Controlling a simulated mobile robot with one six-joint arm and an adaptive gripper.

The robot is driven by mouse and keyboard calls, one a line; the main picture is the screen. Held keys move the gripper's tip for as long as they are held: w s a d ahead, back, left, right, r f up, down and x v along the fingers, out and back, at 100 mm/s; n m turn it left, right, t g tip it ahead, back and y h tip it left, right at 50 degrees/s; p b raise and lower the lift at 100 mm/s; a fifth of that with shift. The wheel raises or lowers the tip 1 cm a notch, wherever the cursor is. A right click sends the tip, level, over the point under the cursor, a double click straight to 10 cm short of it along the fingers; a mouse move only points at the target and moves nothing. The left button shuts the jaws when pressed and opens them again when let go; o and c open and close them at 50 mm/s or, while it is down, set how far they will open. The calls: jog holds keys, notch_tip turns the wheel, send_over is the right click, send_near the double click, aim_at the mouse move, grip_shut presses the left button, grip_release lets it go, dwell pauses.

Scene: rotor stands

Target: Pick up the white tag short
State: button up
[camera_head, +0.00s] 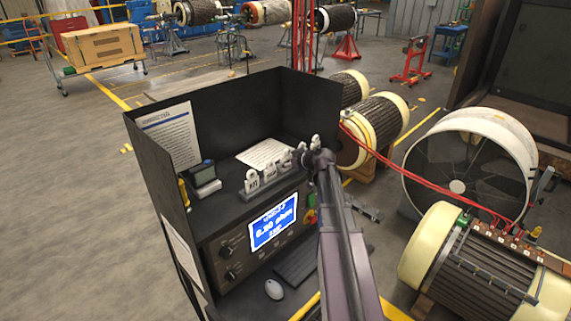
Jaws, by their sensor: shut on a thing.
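My arm reaches up from the bottom of the picture, and my gripper (317,153) is at the right end of a grey tag rack (262,188) on the console. It is shut on a small white tag (316,141), whose top shows just above the gripper. The lettering on this tag is too small to read. Several other white tags (252,180) stand in a row in the rack, left of my gripper. The fingers are small and dark here, and the lower part of the held tag is hidden. I cannot tell whether it still touches the rack.
The black console (150,150) has walls at its left and back. A handheld meter (204,178), a paper sheet (264,154), a lit blue screen (272,222), a keyboard (297,263) and a mouse (274,289) are on it.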

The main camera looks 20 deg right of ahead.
aim_at(287, 157)
jog(key=shift+r+p, duration=0.65)
jog(key=shift+r, duration=0.25)
jog(key=shift+s+r+p, duration=0.45)
jog(key=shift+r+p, duration=0.1)
jog(key=shift+p, duration=0.05)
jog(key=s+d+r+p, duration=0.1)
jog(key=s+d, duration=0.2)
jog(key=s, duration=1.1)
jog(key=shift+s+d, duration=0.2)
jog(key=shift+s, duration=0.2)
notch_tip(287, 157, down, 15)
jog(key=b, duration=1.5)
jog(key=shift+w, duration=0.15)
